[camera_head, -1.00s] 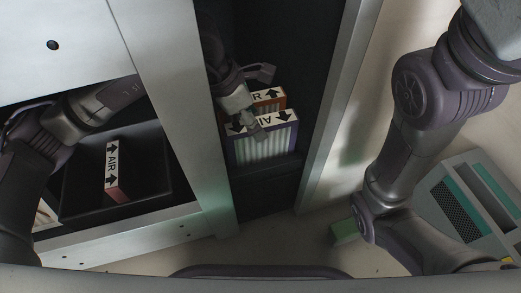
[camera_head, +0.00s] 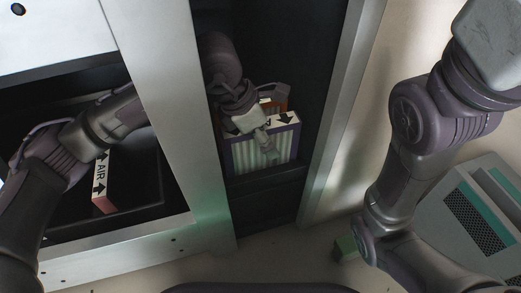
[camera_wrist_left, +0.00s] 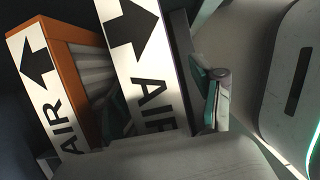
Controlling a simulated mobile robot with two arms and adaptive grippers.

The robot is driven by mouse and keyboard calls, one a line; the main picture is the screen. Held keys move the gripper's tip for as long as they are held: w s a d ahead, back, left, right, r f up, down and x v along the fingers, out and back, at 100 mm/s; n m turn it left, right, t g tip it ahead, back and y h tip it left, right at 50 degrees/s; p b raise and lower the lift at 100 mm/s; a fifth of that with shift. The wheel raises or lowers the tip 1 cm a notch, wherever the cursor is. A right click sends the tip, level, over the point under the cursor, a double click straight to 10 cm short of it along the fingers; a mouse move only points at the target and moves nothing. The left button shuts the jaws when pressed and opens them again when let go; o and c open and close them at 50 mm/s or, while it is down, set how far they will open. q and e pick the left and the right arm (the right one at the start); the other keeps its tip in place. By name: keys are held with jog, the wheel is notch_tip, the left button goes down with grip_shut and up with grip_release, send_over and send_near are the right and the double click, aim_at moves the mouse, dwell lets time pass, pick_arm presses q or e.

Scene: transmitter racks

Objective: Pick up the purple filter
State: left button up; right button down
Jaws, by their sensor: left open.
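The purple filter (camera_head: 245,157) stands upright in the dark rack bay in the head view, with a pleated front and a white AIR label with arrows on top. My left gripper (camera_head: 264,132) is over its top and covers part of the label. In the left wrist view the open left gripper (camera_wrist_left: 160,98) has one teal-padded finger on each side of the filter's labelled edge (camera_wrist_left: 140,60). I cannot tell whether the pads touch it. The left finger is partly hidden behind the label.
An orange filter (camera_wrist_left: 22,75) stands close beside the purple one, leaving a narrow gap. A red filter (camera_head: 104,200) lies in the left bay. A metal post (camera_head: 175,110) separates the bays.

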pick_arm(q)
jog(key=shift+f, duration=0.25)
dwell(0.3)
jog(key=c, duration=1.2)
grip_shut()
jog(key=shift+r, duration=0.1)
